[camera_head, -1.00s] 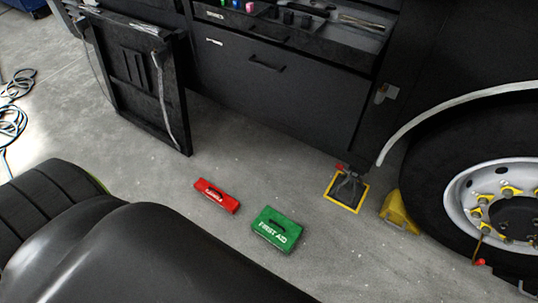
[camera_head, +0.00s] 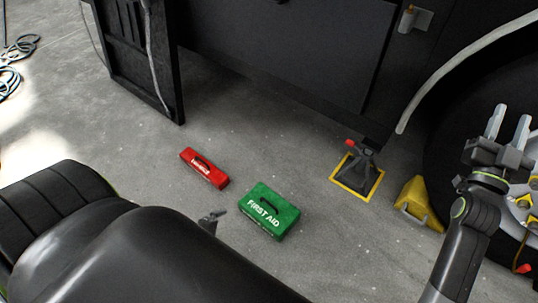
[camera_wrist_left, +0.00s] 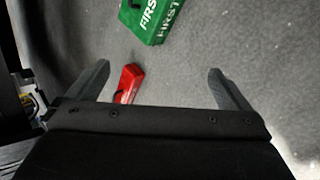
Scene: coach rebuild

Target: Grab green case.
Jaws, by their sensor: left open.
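The green first-aid case (camera_head: 270,211) lies flat on the floor, with a dark handle on top. It also shows at the top of the left wrist view (camera_wrist_left: 154,20), cut off by the edge. My left gripper (camera_head: 215,216) is mostly hidden behind a large black shape; only a tip shows, left of the green case and apart from it. In the left wrist view its fingers (camera_wrist_left: 160,84) are spread with nothing gripped; the green case is beyond them. My right gripper (camera_head: 508,127) is raised at the right, fingers apart and empty, away from the case.
A red case (camera_head: 204,168) lies left of the green one. A jack on a yellow-edged plate (camera_head: 358,175) and a yellow wheel chock (camera_head: 417,203) stand to the right, near the large wheel. A black panel (camera_head: 142,60) stands behind.

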